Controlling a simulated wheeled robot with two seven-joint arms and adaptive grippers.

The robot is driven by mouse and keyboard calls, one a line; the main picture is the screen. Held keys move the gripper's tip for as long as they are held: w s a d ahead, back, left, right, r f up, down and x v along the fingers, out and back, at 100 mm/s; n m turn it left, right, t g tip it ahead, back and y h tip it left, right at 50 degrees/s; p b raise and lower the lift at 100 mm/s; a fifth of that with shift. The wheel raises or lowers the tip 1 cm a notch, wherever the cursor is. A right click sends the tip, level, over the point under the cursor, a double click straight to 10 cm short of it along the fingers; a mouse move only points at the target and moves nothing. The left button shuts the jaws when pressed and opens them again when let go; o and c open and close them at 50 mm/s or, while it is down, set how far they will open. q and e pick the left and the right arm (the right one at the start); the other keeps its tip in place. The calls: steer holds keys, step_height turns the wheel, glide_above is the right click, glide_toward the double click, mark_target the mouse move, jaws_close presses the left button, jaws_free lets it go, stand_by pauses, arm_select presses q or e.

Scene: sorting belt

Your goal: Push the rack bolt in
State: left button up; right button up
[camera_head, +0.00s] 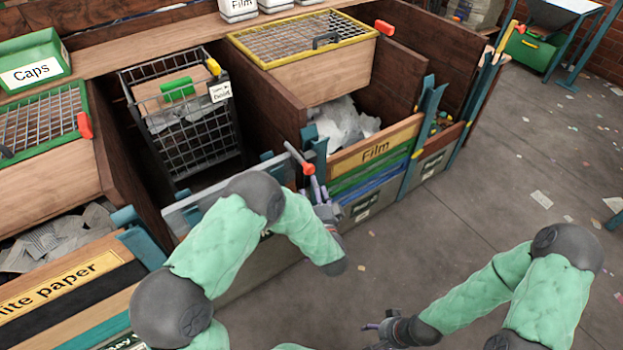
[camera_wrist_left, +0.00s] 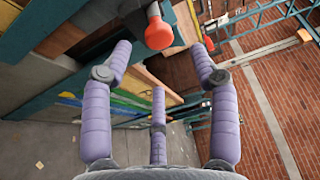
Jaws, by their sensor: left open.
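The bolt with a red knob (camera_head: 309,168) is at the front corner of the middle bay, by a teal post. Its red knob (camera_wrist_left: 158,32) shows large in the left wrist view, ahead of my fingers and roughly between the two front ones. My left gripper (camera_head: 314,186) is right at the knob in the head view; it also shows in the left wrist view (camera_wrist_left: 160,62), with purple fingers spread and nothing between them. I cannot tell whether a finger touches the knob. My right gripper (camera_head: 385,328) hangs low over the floor, its fingers mostly hidden.
A black wire rack (camera_head: 193,140) stands tilted in the middle bay. The Film bay (camera_head: 375,150) is to its right, with a yellow-framed mesh lid (camera_head: 303,38) above. Other red handles (camera_head: 84,125) sit on the lids. The floor (camera_head: 480,200) at right is open, with paper scraps.

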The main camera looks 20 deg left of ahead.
arm_select(q)
steer(key=shift+v, duration=1.25)
steer(key=s+d+f+n+g+h, duration=0.2)
steer(key=s+f+n+g+h, duration=0.15)
steer(key=f, duration=0.45)
steer(key=s+d+f+n+g+h, duration=0.1)
steer(key=s+f+n+g+h, duration=0.15)
steer(key=f+h, duration=0.45)
steer(key=s+d+f+n+g, duration=0.1)
steer(key=s+f+n+g, duration=0.1)
steer(key=s, duration=0.4)
steer(key=s+d+f+n+g+h, duration=0.1)
steer(key=s+d+f+n+g, duration=0.1)
steer(key=s, duration=0.5)
steer(key=s+d+f+n+g+h+p, duration=0.1)
steer(key=s+f+n+g, duration=0.3)
steer(key=s+g, duration=0.1)
steer(key=shift+s+d, duration=0.3)
steer(key=shift+s, duration=0.6)
steer(key=shift+h, duration=0.25)
